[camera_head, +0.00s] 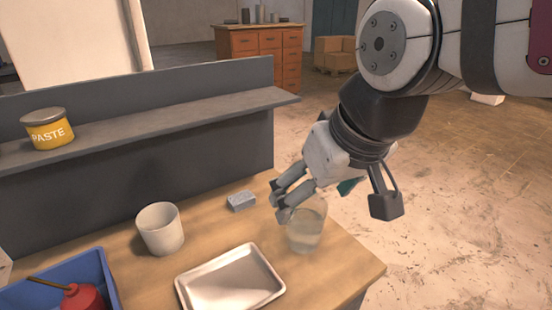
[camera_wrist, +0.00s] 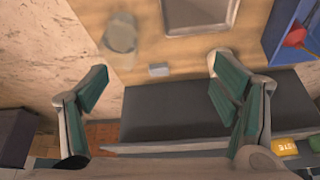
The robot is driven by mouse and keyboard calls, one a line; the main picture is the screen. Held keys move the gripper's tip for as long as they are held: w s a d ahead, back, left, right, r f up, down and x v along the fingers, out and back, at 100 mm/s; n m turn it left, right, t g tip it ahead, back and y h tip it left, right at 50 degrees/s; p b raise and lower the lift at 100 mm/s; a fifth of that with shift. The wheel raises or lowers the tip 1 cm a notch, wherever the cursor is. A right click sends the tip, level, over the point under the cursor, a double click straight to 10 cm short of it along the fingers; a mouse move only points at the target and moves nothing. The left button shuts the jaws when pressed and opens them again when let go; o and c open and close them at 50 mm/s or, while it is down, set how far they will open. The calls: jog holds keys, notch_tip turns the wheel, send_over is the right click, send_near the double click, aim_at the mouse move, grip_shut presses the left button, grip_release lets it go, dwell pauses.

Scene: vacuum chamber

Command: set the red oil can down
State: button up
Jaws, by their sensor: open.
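The red oil can (camera_head: 82,297) is in the blue bin (camera_head: 108,273) at the lower left of the head view. Its thin brown spout points left, and its lower part is cut off by the picture edge. In the wrist view the red oil can (camera_wrist: 297,36) shows in the blue bin (camera_wrist: 275,32) at the upper right. My gripper (camera_head: 279,207) is open and empty, above the right part of the bench near a clear glass, well away from the can. In the wrist view its two fingers (camera_wrist: 158,82) are spread wide with nothing between them.
On the wooden bench (camera_head: 345,262) are the clear glass (camera_head: 305,236), a grey sponge (camera_head: 241,201), a white cup (camera_head: 160,229) and a shallow tray (camera_head: 230,283). A yellow paste jar (camera_head: 48,130) stands on the grey shelf (camera_head: 180,118) behind. Bare wood shows between them.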

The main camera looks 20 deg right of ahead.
jog(key=s+d+f+m+h, duration=0.1)
jog(key=s+d, duration=0.3)
jog(key=s, duration=0.1)
jog(key=shift+s+m, duration=0.25)
jog(key=shift+m, duration=0.05)
dwell(0.9)
